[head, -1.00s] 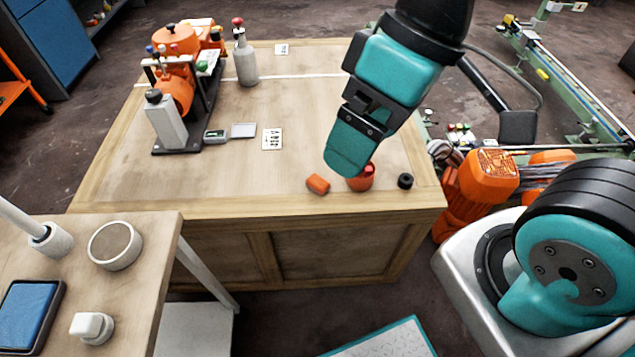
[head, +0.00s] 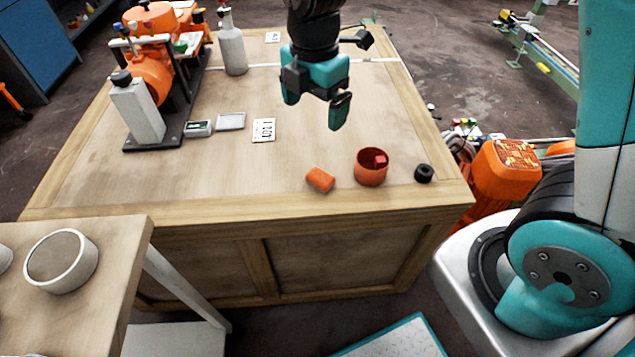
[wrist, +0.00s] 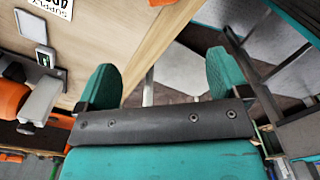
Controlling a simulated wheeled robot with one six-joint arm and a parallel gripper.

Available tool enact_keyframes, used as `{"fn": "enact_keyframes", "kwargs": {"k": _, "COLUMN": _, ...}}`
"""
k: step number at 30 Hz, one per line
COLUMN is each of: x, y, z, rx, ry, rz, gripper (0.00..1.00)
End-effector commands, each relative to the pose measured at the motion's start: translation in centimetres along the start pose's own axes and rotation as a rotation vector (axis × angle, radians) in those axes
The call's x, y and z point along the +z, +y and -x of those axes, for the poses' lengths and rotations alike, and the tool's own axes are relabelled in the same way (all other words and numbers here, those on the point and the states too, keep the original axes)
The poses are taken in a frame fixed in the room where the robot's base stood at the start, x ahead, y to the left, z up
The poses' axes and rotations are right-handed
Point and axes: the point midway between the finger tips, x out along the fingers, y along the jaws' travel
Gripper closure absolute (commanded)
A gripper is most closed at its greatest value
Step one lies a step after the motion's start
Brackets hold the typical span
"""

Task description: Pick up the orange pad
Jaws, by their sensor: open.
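A small orange block, which looks like the orange pad (head: 320,179), lies near the front edge of the wooden table (head: 90,185). An orange cup (head: 370,168) with a red piece (head: 381,162) inside stands just right of it, apart from it. My teal gripper (head: 315,100) is open and empty above the table, farther back than the pad. In the wrist view my gripper (wrist: 162,78) shows both fingers spread with nothing between them. The pad is not visible in that view.
A black ring (head: 424,173) sits right of the cup. An orange machine with a grey post (head: 138,112), a grey bottle (head: 232,45) and a printed card (head: 264,130) stand or lie to the left and back.

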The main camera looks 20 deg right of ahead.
Motion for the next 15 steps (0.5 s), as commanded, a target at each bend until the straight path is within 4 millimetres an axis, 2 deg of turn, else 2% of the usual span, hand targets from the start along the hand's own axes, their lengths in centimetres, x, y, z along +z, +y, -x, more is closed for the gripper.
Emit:
{"fn": "enact_keyframes", "kwargs": {"k": 5, "x": 0.7, "y": 0.0, "z": -2.3, "rx": -0.009, "ry": -0.007, "rz": 0.032, "gripper": 0.06}}
{"fn": "enact_keyframes", "kwargs": {"k": 15, "x": 0.9, "y": -0.2, "z": -9.9, "rx": -0.009, "ry": -0.006, "rz": 0.027, "gripper": 0.06}}
